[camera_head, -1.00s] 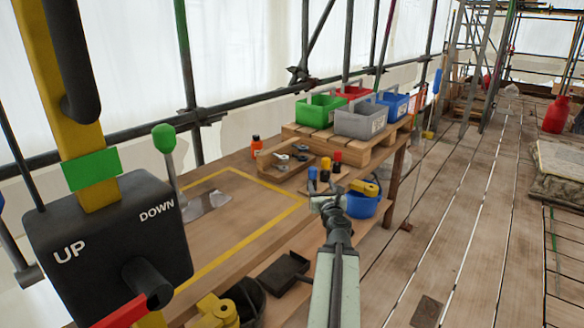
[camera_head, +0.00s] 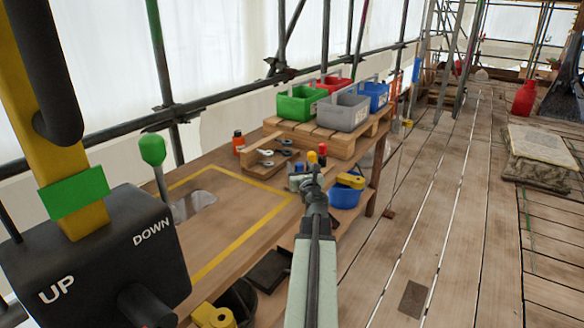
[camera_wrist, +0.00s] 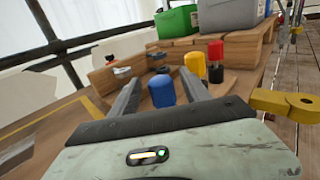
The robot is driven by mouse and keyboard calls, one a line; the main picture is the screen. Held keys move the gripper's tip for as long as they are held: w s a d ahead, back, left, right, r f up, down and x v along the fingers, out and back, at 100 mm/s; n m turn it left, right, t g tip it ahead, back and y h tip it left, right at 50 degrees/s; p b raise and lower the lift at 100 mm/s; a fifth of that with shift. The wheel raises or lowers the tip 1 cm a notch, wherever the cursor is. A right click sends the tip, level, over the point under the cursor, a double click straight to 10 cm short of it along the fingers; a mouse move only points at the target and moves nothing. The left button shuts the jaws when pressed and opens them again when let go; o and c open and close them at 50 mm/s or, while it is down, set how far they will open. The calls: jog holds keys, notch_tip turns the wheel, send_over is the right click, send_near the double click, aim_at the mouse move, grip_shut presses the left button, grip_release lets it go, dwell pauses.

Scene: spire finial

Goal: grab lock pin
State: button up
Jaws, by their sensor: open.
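My gripper (camera_head: 307,182) is open and empty above the workbench (camera_head: 228,212). In the wrist view its two fingers (camera_wrist: 162,80) point at a group of capped cylinders. A blue one (camera_wrist: 162,92) shows between the fingers, nearest to me. A yellow one (camera_wrist: 194,64) stands behind the right finger, and a red-topped black one (camera_wrist: 215,62) stands to its right. In the head view the yellow (camera_head: 312,157) and red (camera_head: 323,149) tops show just beyond my gripper, which hides their lower parts. I cannot tell which thing is the lock pin.
A wooden holder with metal ring-ended parts (camera_head: 266,154) and an orange bottle (camera_head: 239,141) stand behind. Green (camera_head: 299,103), grey (camera_head: 342,110), red and blue crates stand on a pallet (camera_head: 325,137). A blue bucket (camera_head: 345,196) with a yellow part (camera_head: 350,180) is right of my gripper.

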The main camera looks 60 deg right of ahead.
jog(key=shift+w+d, duration=0.1)
jog(key=shift+d, duration=0.2)
jog(key=shift+a, duration=0.1)
grip_shut()
notch_tip(320, 180, up, 10)
jog(key=p, duration=1)
jog(key=shift+r, duration=0.15)
